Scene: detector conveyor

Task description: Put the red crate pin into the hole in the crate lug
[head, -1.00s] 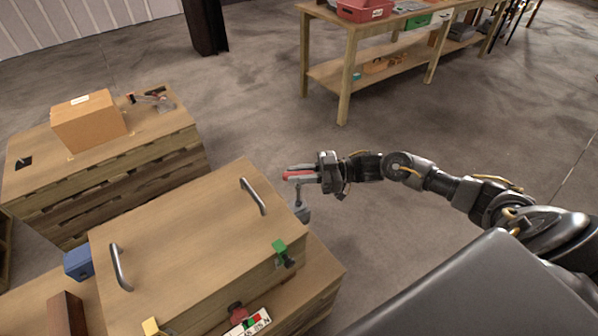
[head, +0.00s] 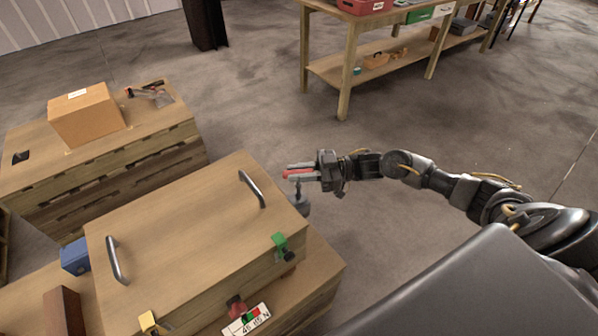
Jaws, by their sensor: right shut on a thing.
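My right gripper (head: 300,172) is at the right side of the wooden crate (head: 185,235), above its edge. It is shut on the red crate pin (head: 296,174), whose red top shows between the fingers. A thin grey stem runs down from there to a small grey piece (head: 302,204) beside the crate's right corner, which looks like the crate lug. The hole is too small to see, and I cannot tell whether the pin's tip is in it. My left gripper is out of view.
The crate lid has two metal handles (head: 114,260). A cardboard box (head: 85,114) stands on another crate at the left. A workbench (head: 345,60) is behind; the floor between is clear.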

